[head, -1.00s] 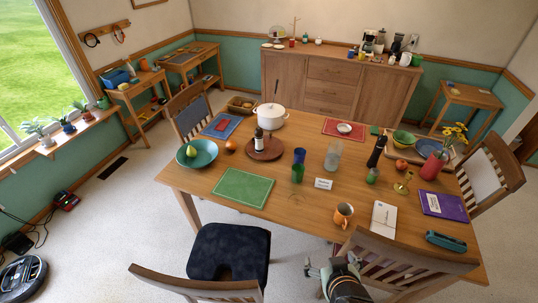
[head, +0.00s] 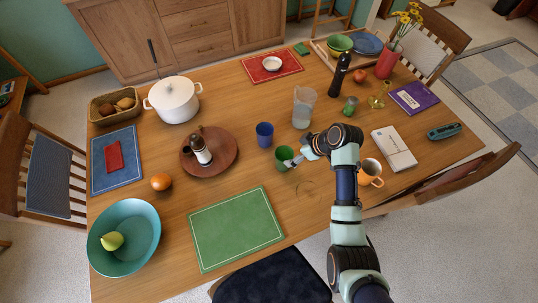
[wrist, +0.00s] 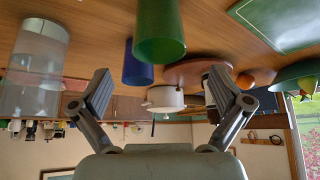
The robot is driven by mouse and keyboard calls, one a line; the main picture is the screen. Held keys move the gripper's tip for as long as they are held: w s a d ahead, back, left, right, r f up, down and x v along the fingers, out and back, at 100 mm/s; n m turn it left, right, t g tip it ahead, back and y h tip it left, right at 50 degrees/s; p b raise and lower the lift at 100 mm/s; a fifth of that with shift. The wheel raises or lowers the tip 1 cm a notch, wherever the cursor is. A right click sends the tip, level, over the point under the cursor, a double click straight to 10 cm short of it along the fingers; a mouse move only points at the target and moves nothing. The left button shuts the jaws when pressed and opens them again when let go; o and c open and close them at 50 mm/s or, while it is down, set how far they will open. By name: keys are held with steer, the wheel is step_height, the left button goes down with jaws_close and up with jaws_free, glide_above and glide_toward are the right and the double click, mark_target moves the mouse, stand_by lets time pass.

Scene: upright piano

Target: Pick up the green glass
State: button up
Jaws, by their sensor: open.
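The green glass (head: 283,157) stands upright on the wooden table, just in front of the blue glass (head: 265,134). My gripper (head: 294,160) is close at its right side in the head view. In the wrist view, which is upside down, the green glass (wrist: 158,38) is centred sideways between the two spread fingers of my gripper (wrist: 158,76). The fingers are open and hold nothing. I cannot tell how far their tips are from the glass. The blue glass (wrist: 136,66) shows behind the green one.
A clear glass jug (head: 303,107) stands behind my gripper, and an orange mug (head: 370,172) to its right. A round brown tray (head: 224,158) with a bottle lies to the left. The green mat (head: 236,228) in front is bare.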

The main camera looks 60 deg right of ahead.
mark_target(284, 153)
steer(key=shift+x, duration=1)
steer(key=b+x, duration=0.1)
steer(key=x, duration=0.4)
steer(key=shift+w+d, duration=0.1)
steer(key=shift+w, duration=0.15)
steer(key=c, duration=1.8)
steer(key=shift+r, duration=0.1)
